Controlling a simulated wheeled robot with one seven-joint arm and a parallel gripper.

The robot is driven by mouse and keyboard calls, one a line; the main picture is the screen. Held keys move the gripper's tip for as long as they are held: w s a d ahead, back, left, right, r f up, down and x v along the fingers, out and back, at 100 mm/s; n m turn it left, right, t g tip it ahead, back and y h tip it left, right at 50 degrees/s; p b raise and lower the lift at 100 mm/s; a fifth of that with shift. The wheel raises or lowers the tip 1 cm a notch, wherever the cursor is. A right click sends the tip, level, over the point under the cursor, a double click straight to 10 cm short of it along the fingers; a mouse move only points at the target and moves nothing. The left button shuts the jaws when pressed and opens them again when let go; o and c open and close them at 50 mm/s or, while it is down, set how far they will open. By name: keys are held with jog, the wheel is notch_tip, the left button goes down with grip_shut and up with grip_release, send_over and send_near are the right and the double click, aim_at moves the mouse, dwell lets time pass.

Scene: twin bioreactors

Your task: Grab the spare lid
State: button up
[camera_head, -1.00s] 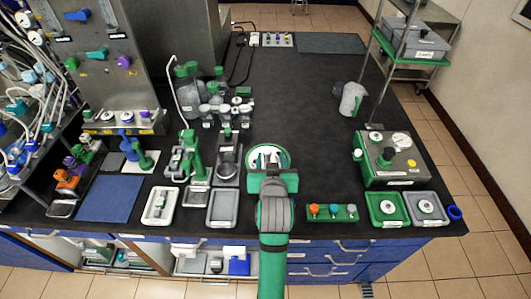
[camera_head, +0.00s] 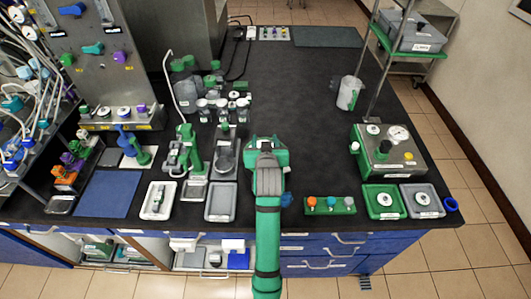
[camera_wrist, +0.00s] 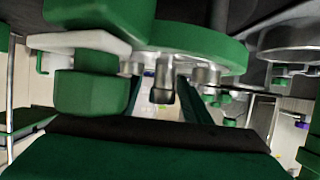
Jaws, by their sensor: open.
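In the head view my gripper (camera_head: 265,141) is at the middle of the black bench, beyond the rack with coloured knobs. In the wrist view its jaws (camera_wrist: 161,92) are apart, with a gap between them. A green round disc with short metal stubs (camera_wrist: 205,42) fills the upper middle of the wrist view, very close to the jaws. It looks like a lid, but I cannot tell whether it is the spare one. The gripper covers that spot in the head view. A metal stub shows between the jaws, and I cannot see contact.
A green tray (camera_head: 370,212) and a grey tray (camera_head: 432,211), each with a round pale part, sit at right front. The knob rack (camera_head: 330,211) is right of my arm. Glass vessels (camera_head: 190,92) stand at back left.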

jog(key=shift+d, duration=0.15)
grip_shut()
jog(key=shift+a+r, duration=0.15)
jog(key=shift+a, duration=0.3)
